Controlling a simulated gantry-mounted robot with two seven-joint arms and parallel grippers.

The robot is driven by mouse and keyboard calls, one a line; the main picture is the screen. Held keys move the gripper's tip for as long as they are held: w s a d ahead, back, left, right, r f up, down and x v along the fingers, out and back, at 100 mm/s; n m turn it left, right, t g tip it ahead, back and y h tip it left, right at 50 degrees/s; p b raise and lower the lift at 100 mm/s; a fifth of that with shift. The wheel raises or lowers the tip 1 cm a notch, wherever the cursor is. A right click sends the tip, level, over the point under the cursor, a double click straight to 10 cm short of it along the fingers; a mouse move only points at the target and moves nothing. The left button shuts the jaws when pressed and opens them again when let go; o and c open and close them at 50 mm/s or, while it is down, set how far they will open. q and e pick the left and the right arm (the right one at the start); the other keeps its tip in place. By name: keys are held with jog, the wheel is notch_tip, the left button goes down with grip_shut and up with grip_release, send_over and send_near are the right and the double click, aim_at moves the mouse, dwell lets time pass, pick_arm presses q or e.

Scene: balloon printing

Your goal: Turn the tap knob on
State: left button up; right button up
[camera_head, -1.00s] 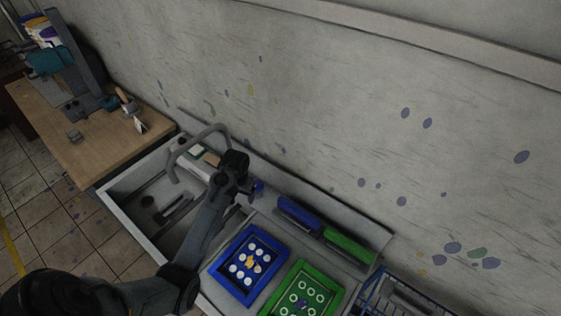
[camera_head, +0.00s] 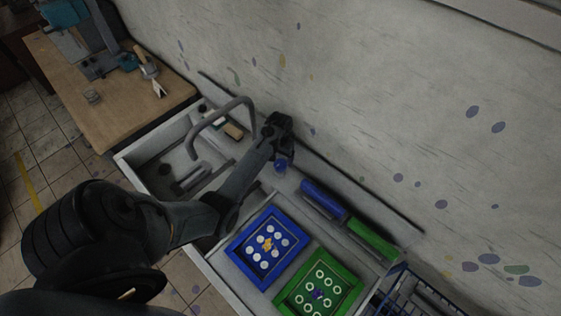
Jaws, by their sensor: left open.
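The tap's grey curved spout (camera_head: 222,112) arches over the sink basin (camera_head: 164,176) at centre left. My left gripper (camera_head: 281,122) is at the back edge of the sink, right of the spout and close to the wall. It is dark, and its fingers are hard to make out; I see nothing held in it. The tap knob is not clearly seen and may be hidden behind the gripper. A small blue round thing (camera_head: 281,167) is just below the gripper; I cannot tell whether it is the knob. My right gripper is out of view.
A blue frame (camera_head: 238,248) and a green frame (camera_head: 286,292) lie on the counter right of the sink. A blue bar (camera_head: 322,198) and a green bar (camera_head: 372,240) are behind them. A blue wire basket (camera_head: 412,292) is at lower right. A wooden table (camera_head: 125,105) stands at upper left.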

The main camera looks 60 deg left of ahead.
aim_at(280, 163)
pick_arm(q)
jog(key=shift+f, duration=1.85)
jog(key=c, duration=1)
jog(key=shift+c, duration=0.2)
